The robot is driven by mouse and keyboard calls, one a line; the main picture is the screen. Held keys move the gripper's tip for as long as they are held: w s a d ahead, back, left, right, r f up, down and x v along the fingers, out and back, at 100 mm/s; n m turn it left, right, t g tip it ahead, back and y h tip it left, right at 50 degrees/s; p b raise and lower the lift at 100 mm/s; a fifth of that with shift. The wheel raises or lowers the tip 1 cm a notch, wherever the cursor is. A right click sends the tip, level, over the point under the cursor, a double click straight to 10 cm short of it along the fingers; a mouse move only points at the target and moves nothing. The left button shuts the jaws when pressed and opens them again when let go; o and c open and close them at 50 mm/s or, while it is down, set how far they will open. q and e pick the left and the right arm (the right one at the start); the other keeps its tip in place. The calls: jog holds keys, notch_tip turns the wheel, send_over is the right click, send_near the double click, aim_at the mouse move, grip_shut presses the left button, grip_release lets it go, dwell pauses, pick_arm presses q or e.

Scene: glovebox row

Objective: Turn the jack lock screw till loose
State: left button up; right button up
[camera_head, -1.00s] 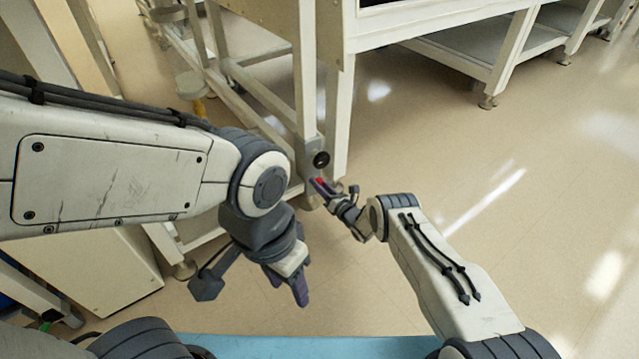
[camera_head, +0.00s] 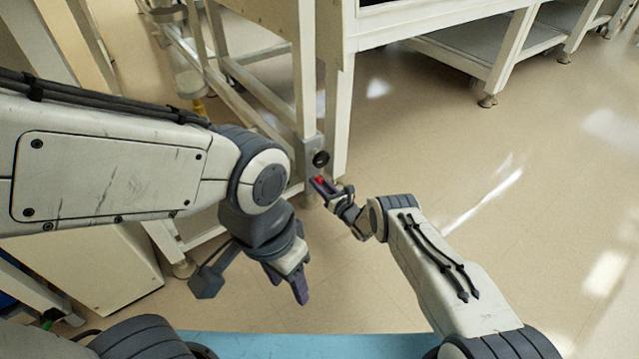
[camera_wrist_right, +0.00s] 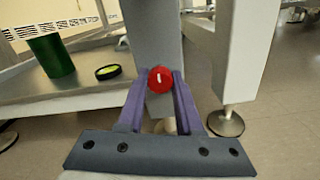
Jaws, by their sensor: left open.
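The jack lock screw is a round red knob (camera_wrist_right: 160,79) with a white mark, on a grey post (camera_wrist_right: 153,35) in the right wrist view. In the head view the red knob (camera_head: 319,180) shows low on the bench leg. My right gripper (camera_wrist_right: 161,82) has its two purple fingers on either side of the knob, and they appear to touch it. It also shows in the head view (camera_head: 319,186). My left gripper (camera_head: 299,287) is open and empty, pointing down over the floor, away from the screw.
A green cylinder (camera_wrist_right: 51,58) and a black-rimmed disc (camera_wrist_right: 108,72) are on the shelf at left. The floor at right is clear.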

jog(key=o, duration=0.4)
jog(key=shift+c, duration=0.2)
jog(key=shift+s, duration=0.1)
jog(key=shift+s+d+r+p, duration=0.1)
jog(key=shift+s+d+p, duration=0.2)
jog(key=shift+p, duration=0.2)
jog(key=p+v, duration=0.5)
jog(key=v, duration=0.4)
jog(key=shift+s+d+p, duration=0.15)
jog(key=shift+s+p, duration=0.1)
jog(key=shift+p, duration=0.05)
jog(key=shift+w, duration=0.1)
